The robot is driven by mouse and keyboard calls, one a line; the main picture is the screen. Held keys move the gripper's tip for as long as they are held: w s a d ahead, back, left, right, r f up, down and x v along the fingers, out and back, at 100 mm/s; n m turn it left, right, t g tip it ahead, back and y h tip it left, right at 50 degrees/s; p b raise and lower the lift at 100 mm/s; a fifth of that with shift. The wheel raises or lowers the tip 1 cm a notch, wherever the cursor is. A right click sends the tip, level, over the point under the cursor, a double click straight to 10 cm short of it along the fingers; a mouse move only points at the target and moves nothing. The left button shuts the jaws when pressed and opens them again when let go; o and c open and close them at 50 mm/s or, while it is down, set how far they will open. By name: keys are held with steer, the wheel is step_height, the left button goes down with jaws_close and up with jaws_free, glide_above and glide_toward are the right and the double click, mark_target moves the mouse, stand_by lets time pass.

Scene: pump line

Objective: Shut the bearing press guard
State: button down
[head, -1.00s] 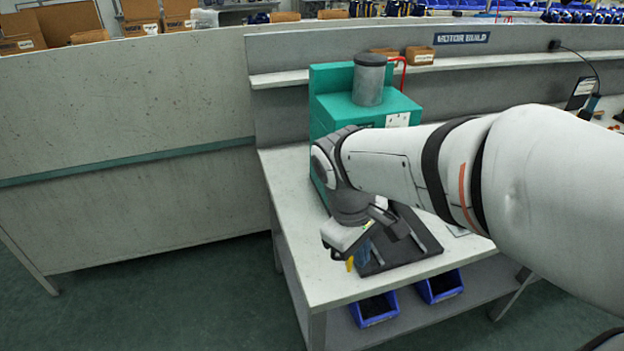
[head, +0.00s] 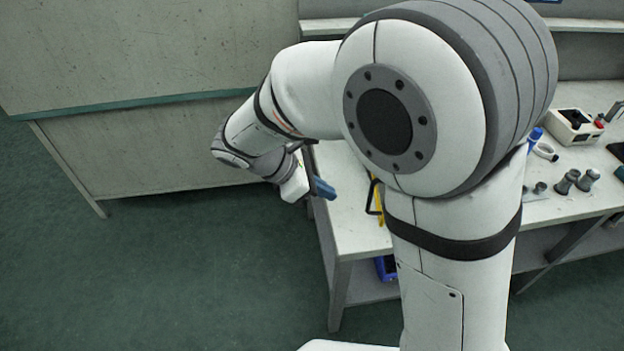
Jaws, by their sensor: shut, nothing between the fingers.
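The bearing press, a green machine with a grey cylinder on top in the earlier view, is hidden behind my arm now. A thin black bar (head: 371,198) with a yellow strip (head: 380,204) beside it shows at the left edge of my arm, above the bench. It may be part of the press guard, but I cannot tell how far the guard is open. My gripper (head: 325,188), with blue fingers, is shut and empty near the bench's left edge, left of the black bar and apart from it.
The pale bench (head: 346,222) runs to the right. A white control box (head: 572,128) with a red button, a white ring (head: 546,151) and grey cylindrical parts (head: 567,182) lie on it. A blue bin (head: 385,268) sits below. The floor at left is clear.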

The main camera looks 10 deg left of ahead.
steer(key=w+d+f, duration=0.2)
steer(key=d, duration=0.4)
steer(key=shift+d+f+p, duration=0.2)
steer(key=shift+f+p, duration=0.15)
steer(key=shift+p, duration=0.05)
steer(key=shift+a, duration=0.1)
